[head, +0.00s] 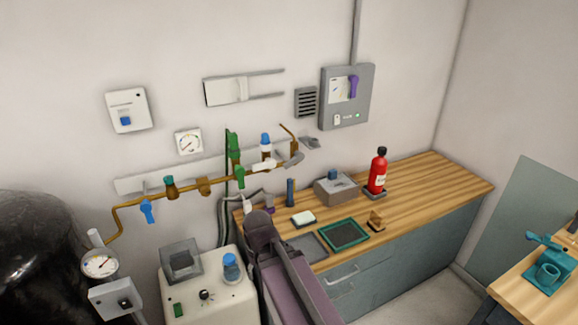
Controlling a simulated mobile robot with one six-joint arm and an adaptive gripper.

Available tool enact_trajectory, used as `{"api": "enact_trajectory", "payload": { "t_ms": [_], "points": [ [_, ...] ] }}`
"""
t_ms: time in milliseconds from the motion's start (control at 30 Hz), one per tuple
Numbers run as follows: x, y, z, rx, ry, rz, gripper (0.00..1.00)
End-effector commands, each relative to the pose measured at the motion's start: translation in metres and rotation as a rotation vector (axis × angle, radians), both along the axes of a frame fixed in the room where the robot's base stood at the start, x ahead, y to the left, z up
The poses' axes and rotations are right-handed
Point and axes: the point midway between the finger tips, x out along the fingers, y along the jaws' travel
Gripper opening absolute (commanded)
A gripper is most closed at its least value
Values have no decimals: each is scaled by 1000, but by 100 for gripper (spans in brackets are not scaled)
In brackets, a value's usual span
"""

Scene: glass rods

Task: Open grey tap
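A brown pipe (205,187) runs along the wall and carries several taps. A tap with a grey lever (294,160) sits near its right end, below the bent upper end of the pipe. The lever slants up to the right. A tap with a white lever (263,166) is just left of it. My arm rises from the bottom of the view, below the pipe. Small grey and purple parts, probably the end of my arm with my gripper (258,202), show just above its dark joint, below and left of the grey lever and apart from it. The fingers cannot be made out.
A blue tap (148,211) and green-handled valves (234,148) are also on the pipe. A wooden worktop (430,180) holds a grey box (335,188), a red extinguisher (377,172) and a green-rimmed tray (343,235). A cream machine (212,288) stands left of my arm.

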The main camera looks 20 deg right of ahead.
Motion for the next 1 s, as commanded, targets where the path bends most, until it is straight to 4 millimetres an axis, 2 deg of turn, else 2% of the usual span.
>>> {"api": "enact_trajectory", "payload": {
  "t_ms": [167, 267, 433, 567, 767, 867, 1000],
  "points": [
    [21, -1, -9, 79, -58, -1, 70],
    [41, 0, -14, 157, -122, -12, 70],
    [89, -3, -18, 330, -283, -53, 70],
    [130, -15, -13, 463, -437, -114, 70],
    [189, -53, 5, 638, -687, -243, 70],
    [214, -81, 16, 709, -813, -326, 70],
    [243, -132, 31, 790, -987, -464, 70]
  ]
}}
